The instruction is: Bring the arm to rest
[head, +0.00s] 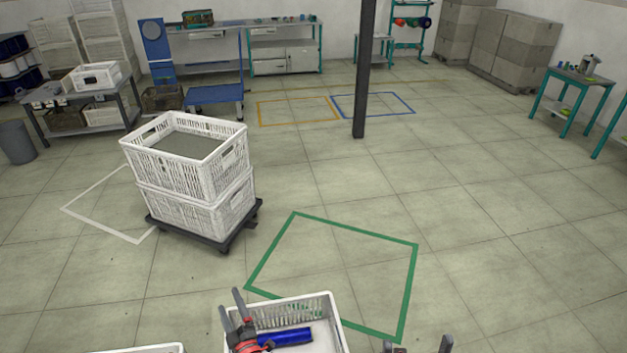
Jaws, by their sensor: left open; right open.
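My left gripper (232,305) shows at the bottom centre, its two dark fingers apart with nothing between them. It is over the left side of a white crate (335,318). A blue cylinder (290,337) lies in that crate, to the right of the gripper and partly hidden by it. My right gripper (417,346) shows only as two separate grey fingertips at the bottom edge, right of the crate. It is open, and nothing shows between the tips.
Two stacked white crates (228,165) stand on a dark dolly (232,238) at left. A green floor outline (408,290) lies ahead, empty. A dark post (363,75) rises behind it. Another white rim (150,349) shows at the bottom left. The right floor is clear.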

